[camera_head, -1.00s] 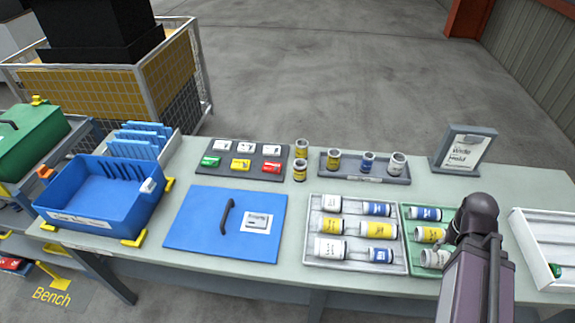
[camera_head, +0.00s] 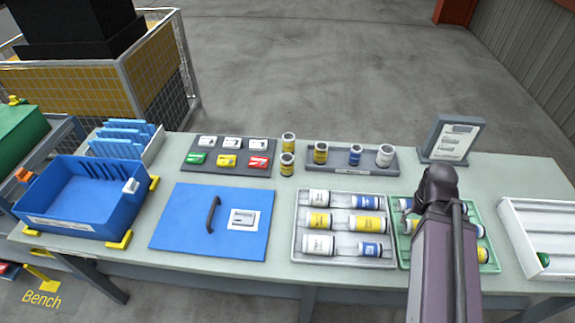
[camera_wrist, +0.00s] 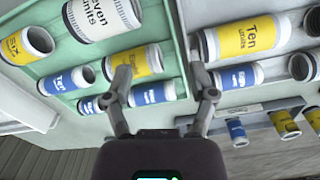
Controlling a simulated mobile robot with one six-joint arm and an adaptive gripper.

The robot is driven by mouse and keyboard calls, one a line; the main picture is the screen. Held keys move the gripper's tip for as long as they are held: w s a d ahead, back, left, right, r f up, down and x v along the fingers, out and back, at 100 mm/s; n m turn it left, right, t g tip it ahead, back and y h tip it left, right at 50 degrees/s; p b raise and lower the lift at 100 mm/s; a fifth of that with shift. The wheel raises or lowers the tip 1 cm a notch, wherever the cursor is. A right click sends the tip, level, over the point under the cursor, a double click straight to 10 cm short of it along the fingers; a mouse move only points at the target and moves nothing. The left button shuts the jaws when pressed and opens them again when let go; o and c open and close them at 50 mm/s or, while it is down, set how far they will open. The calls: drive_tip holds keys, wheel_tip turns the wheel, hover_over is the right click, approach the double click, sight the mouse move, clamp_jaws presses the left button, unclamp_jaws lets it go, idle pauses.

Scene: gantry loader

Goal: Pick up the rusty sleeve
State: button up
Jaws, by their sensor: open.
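No sleeve can be told as the rusty one for sure. Two yellow-banded sleeves with brownish rims stand on the bench, a far one (camera_head: 288,142) and a near one (camera_head: 287,165), left of a grey holder (camera_head: 352,170). The holder carries a yellow-banded sleeve (camera_head: 320,153), a blue one (camera_head: 355,155) and a white one (camera_head: 385,155). In the wrist view, the holder's yellow-banded sleeve (camera_wrist: 284,125) looks brownish at its ends. My gripper (camera_wrist: 163,84) is open and empty, over the trays; my arm hides it in the head view.
A white tray (camera_head: 297,240) and a green tray (camera_head: 494,238) hold several labelled cylinders. A blue lidded panel (camera_head: 180,220), a blue bin (camera_head: 75,225) and a grey pad of coloured blocks (camera_head: 232,169) lie left. A framed sign (camera_head: 453,138) stands behind; a white rack (camera_head: 540,235) is right.

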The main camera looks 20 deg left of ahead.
drive_tip(key=shift+o, duration=0.5)
drive_tip(key=shift+w+a, duration=0.1)
drive_tip(key=w+a+f+n+t+h+b, duration=0.1)
drive_tip(key=w+a+n+t+h+b, duration=0.25)
drive_tip(key=a+n, duration=0.65)
drive_tip(key=w+a+f+n+t+h+b, duration=0.15)
drive_tip(key=w+a+n, duration=0.5)
drive_tip(key=a, duration=0.65)
drive_tip(key=s+a+r+n+t+b, duration=0.1)
drive_tip(key=s+a+n+t+b, duration=0.1)
drive_tip(key=a+n, duration=0.5)
drive_tip(key=s+a+r+n+t+b, duration=0.1)
drive_tip(key=a+n, duration=0.7)
drive_tip(key=a, duration=0.9)
drive_tip(key=s+r+t, duration=0.1)
drive_tip(key=s+t, duration=0.1)
drive_tip(key=t, duration=0.1)
drive_tip(key=shift+a+r+y+b, duration=0.15)
drive_tip(key=shift+r+y+b, duration=0.05)
drive_tip(key=shift+y+b, duration=0.2)
drive_tip(key=shift+n, duration=0.25)
